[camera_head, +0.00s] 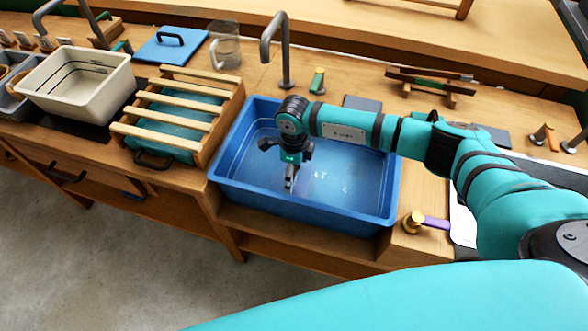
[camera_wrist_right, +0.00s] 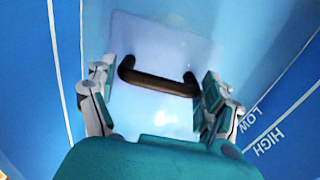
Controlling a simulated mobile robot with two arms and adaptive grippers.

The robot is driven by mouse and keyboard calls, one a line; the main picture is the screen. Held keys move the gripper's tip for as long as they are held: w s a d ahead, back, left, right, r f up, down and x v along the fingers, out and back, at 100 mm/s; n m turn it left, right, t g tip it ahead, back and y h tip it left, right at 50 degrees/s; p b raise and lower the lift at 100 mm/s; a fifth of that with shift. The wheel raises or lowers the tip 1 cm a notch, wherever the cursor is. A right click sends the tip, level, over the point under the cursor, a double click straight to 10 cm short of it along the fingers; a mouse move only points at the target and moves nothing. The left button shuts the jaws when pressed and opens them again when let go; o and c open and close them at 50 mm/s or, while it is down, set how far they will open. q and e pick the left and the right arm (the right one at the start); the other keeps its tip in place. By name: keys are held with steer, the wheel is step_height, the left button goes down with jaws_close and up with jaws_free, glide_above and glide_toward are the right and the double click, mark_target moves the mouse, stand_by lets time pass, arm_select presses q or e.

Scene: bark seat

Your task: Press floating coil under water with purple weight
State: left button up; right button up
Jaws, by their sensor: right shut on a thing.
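A pale lilac plate with a dark handle (camera_wrist_right: 162,80), which looks like the purple weight, lies inside the blue basin (camera_head: 300,218). In the head view only a faint pale patch of it shows beside my gripper. My right gripper (camera_head: 290,187) points down into the basin. My left gripper is not in view.
A slatted wooden rack (camera_head: 170,113) stands left of the basin, with a cream tub (camera_head: 80,98) beyond it. A tap (camera_head: 283,50) rises behind the basin. A brass fitting with a purple lever (camera_head: 432,222) sits by the right rim. LOW and HIGH marks (camera_wrist_right: 262,130) show on the basin wall.

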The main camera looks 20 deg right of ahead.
steer(key=o, duration=1.5)
steer(key=shift+o, duration=0.2)
step_height(320, 180, up, 10)
steer(key=p, duration=0.7)
steer(key=shift+r, duration=0.25)
step_height(320, 180, up, 7)
steer(key=p, duration=0.4)
steer(key=shift+f, duration=0.2)
